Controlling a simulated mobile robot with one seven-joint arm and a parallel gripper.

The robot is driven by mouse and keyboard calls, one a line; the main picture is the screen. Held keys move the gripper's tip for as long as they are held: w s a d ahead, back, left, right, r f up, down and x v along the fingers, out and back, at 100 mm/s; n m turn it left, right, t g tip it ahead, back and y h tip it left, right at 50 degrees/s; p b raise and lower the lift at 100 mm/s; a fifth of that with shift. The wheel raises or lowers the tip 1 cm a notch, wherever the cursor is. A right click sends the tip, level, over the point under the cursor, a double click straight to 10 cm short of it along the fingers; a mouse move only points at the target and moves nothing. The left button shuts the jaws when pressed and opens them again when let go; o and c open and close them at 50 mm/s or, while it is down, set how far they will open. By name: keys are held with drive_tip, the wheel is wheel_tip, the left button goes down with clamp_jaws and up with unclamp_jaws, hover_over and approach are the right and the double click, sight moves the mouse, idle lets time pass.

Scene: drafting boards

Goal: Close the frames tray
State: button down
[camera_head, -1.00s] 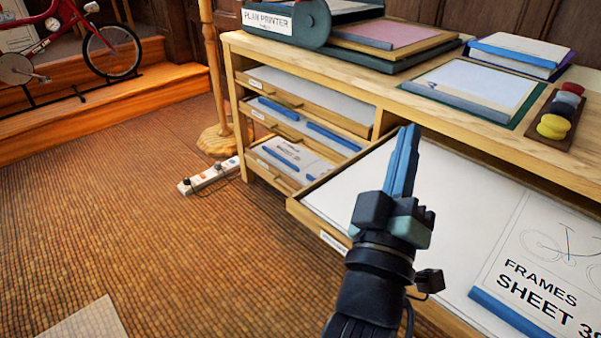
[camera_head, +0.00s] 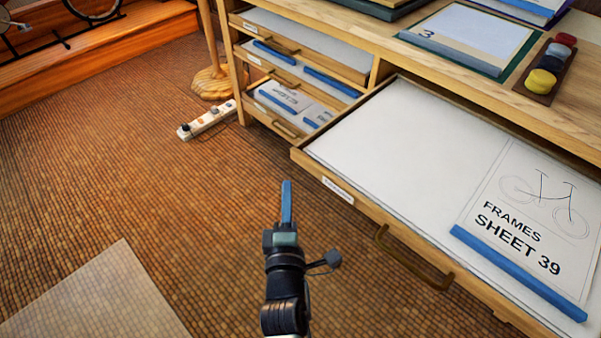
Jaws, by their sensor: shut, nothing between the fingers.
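The frames tray (camera_head: 385,155) is a wide wooden drawer pulled out from the right part of the cabinet. It holds white paper and a sheet (camera_head: 528,205) marked "FRAMES SHEET 39" with a bicycle drawing and a blue strip. A brass handle (camera_head: 412,262) is on its front, and a small white label (camera_head: 338,190) sits near the front's left end. My gripper (camera_head: 286,188) is shut and empty, its blue fingers pointing away from me. In the picture it is left of the tray's front and the handle, over the carpet, apart from both.
Several narrower trays (camera_head: 290,75) are in the cabinet's left part, slightly open. The cabinet top bears a board (camera_head: 470,38) and a holder with coloured discs (camera_head: 548,75). A power strip (camera_head: 207,119) lies on the carpet. Open carpet lies left of my gripper.

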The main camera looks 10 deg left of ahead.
sight(301, 157)
drive_tip(key=w+p, duration=0.1)
drive_tip(key=w, duration=0.1)
drive_tip(key=w+d+p, duration=0.1)
drive_tip(key=w, duration=0.1)
drive_tip(key=w+p, duration=0.1)
drive_tip(key=w, duration=0.1)
drive_tip(key=shift+w+d, duration=0.1)
drive_tip(key=shift+d, duration=0.25)
